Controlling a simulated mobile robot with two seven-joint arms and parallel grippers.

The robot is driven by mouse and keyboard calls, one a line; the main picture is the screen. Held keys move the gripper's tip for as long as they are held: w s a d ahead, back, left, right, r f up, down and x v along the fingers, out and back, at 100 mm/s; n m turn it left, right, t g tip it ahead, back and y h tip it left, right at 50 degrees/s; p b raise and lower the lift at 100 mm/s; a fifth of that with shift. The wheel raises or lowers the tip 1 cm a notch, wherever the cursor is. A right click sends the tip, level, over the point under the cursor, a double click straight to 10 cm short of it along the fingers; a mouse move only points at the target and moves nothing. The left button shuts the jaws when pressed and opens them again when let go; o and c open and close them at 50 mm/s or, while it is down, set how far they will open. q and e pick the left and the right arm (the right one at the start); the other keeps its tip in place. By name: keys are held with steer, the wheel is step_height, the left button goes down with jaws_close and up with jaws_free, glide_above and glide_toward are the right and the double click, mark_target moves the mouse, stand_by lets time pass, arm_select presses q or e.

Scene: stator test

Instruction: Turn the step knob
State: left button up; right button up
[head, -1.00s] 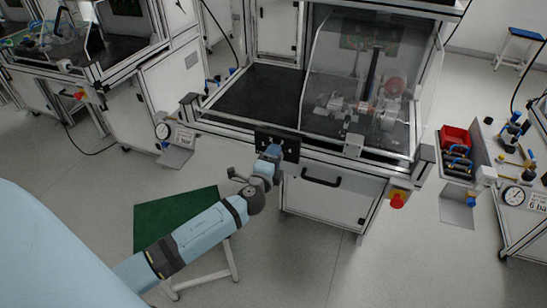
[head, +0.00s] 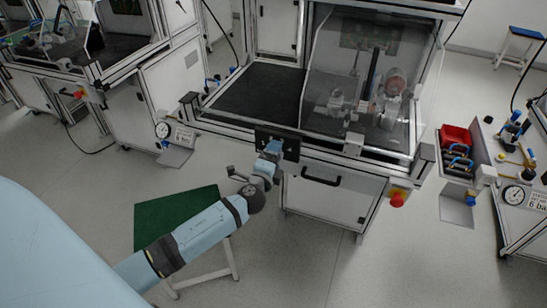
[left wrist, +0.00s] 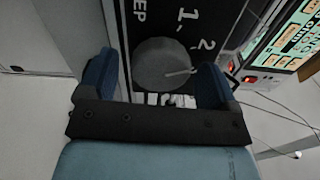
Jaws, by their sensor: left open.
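The step knob (left wrist: 163,62) is a round grey knob with a light pointer line, on a black panel marked "1", "2" and part of "STEP" in the left wrist view. The line points right, below the "2". My left gripper (left wrist: 155,80) is open, with one blue finger on each side of the knob. A gap shows at the left finger; I cannot tell whether the right finger touches the knob. In the head view my left gripper (head: 273,148) is at the small black panel (head: 291,148) on the bench front, and hides the knob. My right gripper is not in view.
A bench with a clear-guarded machine (head: 375,85) stands behind the panel. A black handle (head: 321,177) and a red emergency button (head: 397,200) are on its front. A lit screen (left wrist: 293,40) is beside the panel. Grey floor is free at front right.

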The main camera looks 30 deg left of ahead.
arm_select(q)
steer(key=b+v, duration=0.1)
steer(key=v, duration=1.2)
steer(key=shift+s+d, duration=0.15)
steer(key=shift+s, duration=0.2)
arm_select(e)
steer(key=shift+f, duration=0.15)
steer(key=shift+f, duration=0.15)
arm_select(q)
steer(key=s+d+f+n+g+h, duration=0.7)
steer(key=s+d+f+n, duration=0.4)
steer(key=s+d+n, duration=0.25)
step_height(320, 180, up, 15)
steer(key=p, duration=1.9)
steer(key=shift+s, duration=0.3)
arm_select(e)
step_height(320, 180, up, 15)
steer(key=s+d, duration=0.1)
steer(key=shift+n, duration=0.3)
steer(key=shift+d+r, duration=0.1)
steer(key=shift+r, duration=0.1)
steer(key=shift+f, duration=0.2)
